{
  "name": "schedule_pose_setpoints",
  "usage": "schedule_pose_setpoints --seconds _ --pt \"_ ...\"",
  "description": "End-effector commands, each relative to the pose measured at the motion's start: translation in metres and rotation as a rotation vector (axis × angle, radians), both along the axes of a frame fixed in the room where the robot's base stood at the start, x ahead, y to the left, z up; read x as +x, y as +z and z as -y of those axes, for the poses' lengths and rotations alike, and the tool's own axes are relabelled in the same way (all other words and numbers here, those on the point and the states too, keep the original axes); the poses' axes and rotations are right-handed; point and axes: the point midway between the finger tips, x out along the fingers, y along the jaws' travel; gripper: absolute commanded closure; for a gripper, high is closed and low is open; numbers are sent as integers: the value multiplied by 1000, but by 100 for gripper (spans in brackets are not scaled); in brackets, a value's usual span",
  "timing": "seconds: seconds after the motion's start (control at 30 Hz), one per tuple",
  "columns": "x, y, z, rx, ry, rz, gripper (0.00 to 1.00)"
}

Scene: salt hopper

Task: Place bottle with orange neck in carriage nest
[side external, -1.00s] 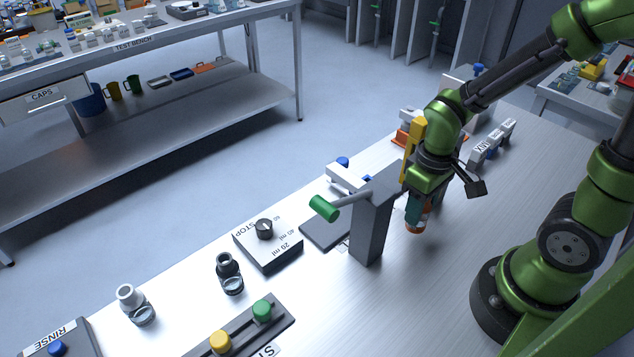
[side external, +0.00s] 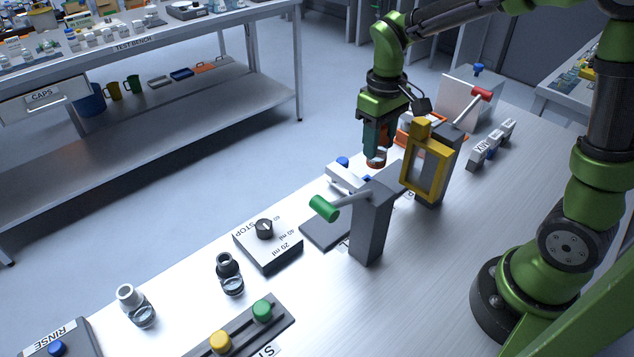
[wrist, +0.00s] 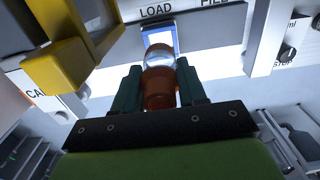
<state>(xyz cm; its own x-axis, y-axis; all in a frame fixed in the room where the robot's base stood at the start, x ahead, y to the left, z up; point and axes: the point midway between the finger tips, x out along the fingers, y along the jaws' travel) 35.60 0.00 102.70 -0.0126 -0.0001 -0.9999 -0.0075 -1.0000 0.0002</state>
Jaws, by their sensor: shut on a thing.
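My gripper (side external: 377,150) is shut on the bottle with the orange neck (side external: 377,163) and holds it above the bench, behind the grey post with the green handle. In the wrist view the bottle's orange neck (wrist: 159,88) sits between my two teal fingers (wrist: 160,88), with its clear body (wrist: 158,57) pointing away. A blue-edged nest (wrist: 160,30) below the word LOAD lies just beyond the bottle. The bottle overlaps part of it, and I cannot tell the gap between them. In the side view only small blue parts (side external: 367,179) show there, partly hidden.
A yellow frame on a grey post (side external: 425,170) stands right of my gripper. The grey post with the green handle (side external: 371,225) stands in front. The bench's front right is clear.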

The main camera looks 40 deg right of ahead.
Motion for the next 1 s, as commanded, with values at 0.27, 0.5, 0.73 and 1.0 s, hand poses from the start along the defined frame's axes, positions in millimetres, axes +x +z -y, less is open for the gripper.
schedule_pose_setpoints --seconds 0.27,0.5,0.73,1.0 --pt "9 -26 0 0 8 6 88" --pt "9 -56 0 0 7 11 88" --pt "9 -87 0 0 7 8 88" --pt "10 -92 0 0 7 14 88"
